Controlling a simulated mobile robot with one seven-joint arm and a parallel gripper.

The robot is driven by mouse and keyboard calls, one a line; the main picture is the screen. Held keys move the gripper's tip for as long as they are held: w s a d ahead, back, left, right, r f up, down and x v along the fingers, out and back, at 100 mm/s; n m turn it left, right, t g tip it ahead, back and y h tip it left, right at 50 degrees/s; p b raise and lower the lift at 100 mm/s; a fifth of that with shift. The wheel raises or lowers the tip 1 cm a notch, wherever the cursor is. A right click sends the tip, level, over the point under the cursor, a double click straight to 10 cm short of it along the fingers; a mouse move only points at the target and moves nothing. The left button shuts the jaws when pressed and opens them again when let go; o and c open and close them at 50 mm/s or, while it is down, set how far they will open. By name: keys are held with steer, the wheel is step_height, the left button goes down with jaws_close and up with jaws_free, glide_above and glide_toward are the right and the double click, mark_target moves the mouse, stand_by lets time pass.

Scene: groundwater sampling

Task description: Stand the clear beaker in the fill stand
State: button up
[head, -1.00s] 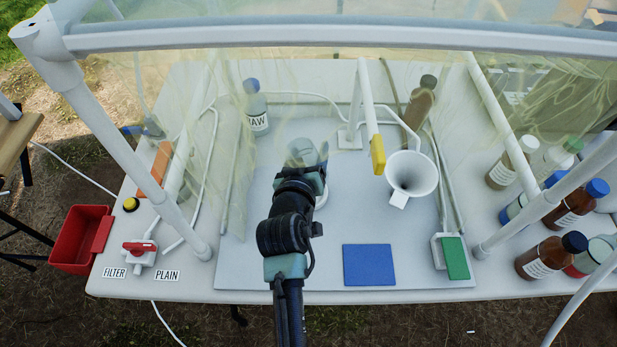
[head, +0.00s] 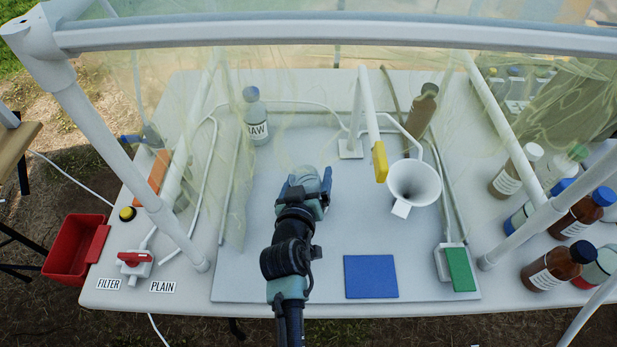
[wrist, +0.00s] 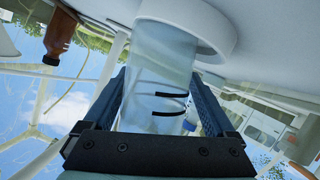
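The clear beaker (wrist: 158,85), with dark markings, fills the middle of the wrist view. Its far end meets a thick white round holder (wrist: 222,38) on the pale work surface. I cannot tell for sure whether this holder is the fill stand. My gripper (head: 306,182) is over the work board left of the funnel. Its two fingers lie on either side of the beaker, spread apart; any contact is hard to see. In the head view my gripper hides most of the beaker and the holder.
A white funnel (head: 414,182) and a yellow-tipped arm (head: 380,160) stand to the right. The RAW bottle (head: 255,118) stands behind left. Frame posts and clear sheeting surround the board.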

steer(key=shift+r, duration=0.1)
steer(key=shift+r+p, duration=0.2)
steer(key=shift+p, duration=0.1)
steer(key=v, duration=1.2)
steer(key=shift+f+p, duration=0.1)
steer(key=shift+p, duration=0.2)
